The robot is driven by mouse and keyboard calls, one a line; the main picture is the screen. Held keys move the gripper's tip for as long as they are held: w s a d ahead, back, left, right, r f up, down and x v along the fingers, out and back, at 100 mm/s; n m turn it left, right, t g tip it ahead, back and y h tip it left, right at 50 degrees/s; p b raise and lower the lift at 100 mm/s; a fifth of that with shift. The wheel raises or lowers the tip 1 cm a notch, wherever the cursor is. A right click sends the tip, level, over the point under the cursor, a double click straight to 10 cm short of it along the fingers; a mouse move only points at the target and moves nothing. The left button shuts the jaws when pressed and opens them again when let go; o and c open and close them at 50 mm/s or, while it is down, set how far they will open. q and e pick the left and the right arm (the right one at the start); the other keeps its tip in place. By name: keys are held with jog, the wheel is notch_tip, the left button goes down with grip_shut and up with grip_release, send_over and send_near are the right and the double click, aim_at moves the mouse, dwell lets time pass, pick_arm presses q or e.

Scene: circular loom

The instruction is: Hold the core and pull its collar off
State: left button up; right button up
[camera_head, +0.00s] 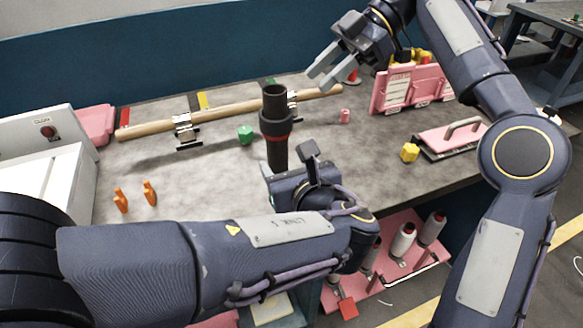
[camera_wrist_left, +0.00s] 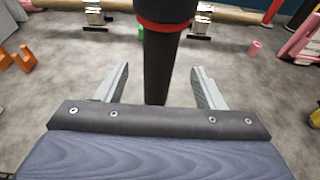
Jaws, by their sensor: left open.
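The core (camera_head: 277,152) is a dark upright tube near the middle of the table. A wider dark collar (camera_head: 275,122) with a red band sits around its upper part. In the left wrist view the core (camera_wrist_left: 158,65) passes between the fingers of my left gripper (camera_wrist_left: 160,84), with a gap on both sides. The red band of the collar (camera_wrist_left: 163,25) shows above the fingers. My left gripper is open; its fingers are mostly hidden in the head view. The core's foot is hidden there too. My right gripper (camera_head: 317,80) is open and empty, above and to the right of the collar.
A wooden rod (camera_head: 225,111) lies on metal holders behind the core. A green block (camera_head: 245,134), pink spool (camera_head: 345,116), yellow block (camera_head: 409,152) and orange pegs (camera_head: 150,192) stand around. A pink rack (camera_head: 425,87) is at right. Table between is clear.

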aim_at(282, 158)
pick_arm(q)
jog(key=x, duration=0.6)
jog(key=c, duration=1.1)
dwell(0.4)
